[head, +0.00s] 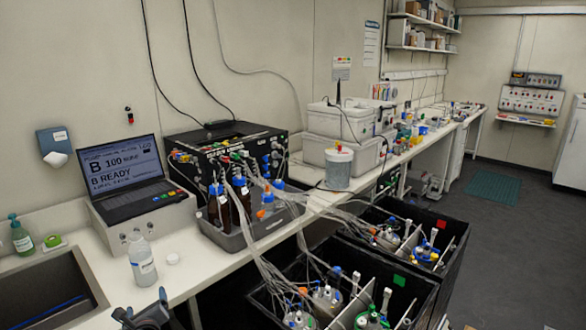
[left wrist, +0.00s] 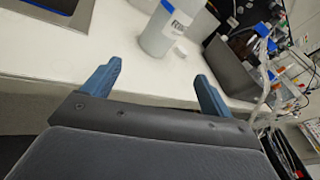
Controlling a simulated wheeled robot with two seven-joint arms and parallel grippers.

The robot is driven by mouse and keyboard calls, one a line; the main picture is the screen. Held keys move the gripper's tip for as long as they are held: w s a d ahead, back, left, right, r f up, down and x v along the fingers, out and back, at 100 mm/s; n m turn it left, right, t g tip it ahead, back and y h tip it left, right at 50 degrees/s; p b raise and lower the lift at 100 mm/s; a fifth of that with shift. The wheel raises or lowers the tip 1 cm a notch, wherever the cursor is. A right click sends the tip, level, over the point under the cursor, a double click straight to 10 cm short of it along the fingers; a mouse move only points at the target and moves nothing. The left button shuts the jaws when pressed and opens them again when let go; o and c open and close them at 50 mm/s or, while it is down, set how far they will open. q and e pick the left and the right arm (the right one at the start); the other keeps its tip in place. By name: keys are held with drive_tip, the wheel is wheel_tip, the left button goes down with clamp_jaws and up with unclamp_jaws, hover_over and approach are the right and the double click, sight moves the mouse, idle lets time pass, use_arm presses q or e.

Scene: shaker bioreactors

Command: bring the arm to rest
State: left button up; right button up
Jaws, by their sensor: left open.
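My left gripper (head: 142,306) shows at the bottom left of the head view, low in front of the bench's front edge. In the left wrist view its two blue fingers (left wrist: 158,82) stand wide apart with nothing between them. A white bottle with a printed label (head: 142,262) stands upright on the bench beyond the fingers; it also shows in the left wrist view (left wrist: 163,30). A small white cap (head: 172,259) lies on the bench to its right. My right gripper is in neither view.
A laptop (head: 126,178) reading "B READY" sits on a box behind the bottle. A grey tray (head: 246,236) holds brown bottles with tubing. Black bins (head: 412,283) with vessels stand at the right. A sink (head: 45,290) is at the left.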

use_arm(q)
drive_tip(key=s+d+f+n+g+h, duration=0.2)
drive_tip(key=s+d+f+n+g, duration=0.1)
drive_tip(key=s+d+f+n, duration=0.5)
drive_tip(key=s+d+f+n+g+h, duration=0.25)
drive_tip(key=s+n, duration=0.25)
drive_tip(key=s, duration=0.5)
drive_tip(key=s+d+f+n+g+h, duration=0.1)
drive_tip(key=s+d+n+g+h, duration=0.15)
drive_tip(key=s+d+n, duration=0.5)
drive_tip(key=s+d+f+n+g+h, duration=0.1)
drive_tip(key=s+d+f+n+g, duration=0.25)
drive_tip(key=s, duration=0.75)
drive_tip(key=s+d+x, duration=0.1)
drive_tip(key=s+x, duration=0.1)
drive_tip(key=x, duration=0.9)
drive_tip(key=s+d+f+x, duration=0.1)
drive_tip(key=s+x, duration=0.1)
drive_tip(key=x, duration=1)
drive_tip(key=s+f, duration=0.4)
drive_tip(key=f, duration=0.8)
drive_tip(key=s+f+g, duration=0.1)
drive_tip(key=s+f, duration=0.3)
drive_tip(key=f, duration=0.7)
drive_tip(key=shift+d+f, duration=0.15)
drive_tip(key=shift+f, duration=0.2)
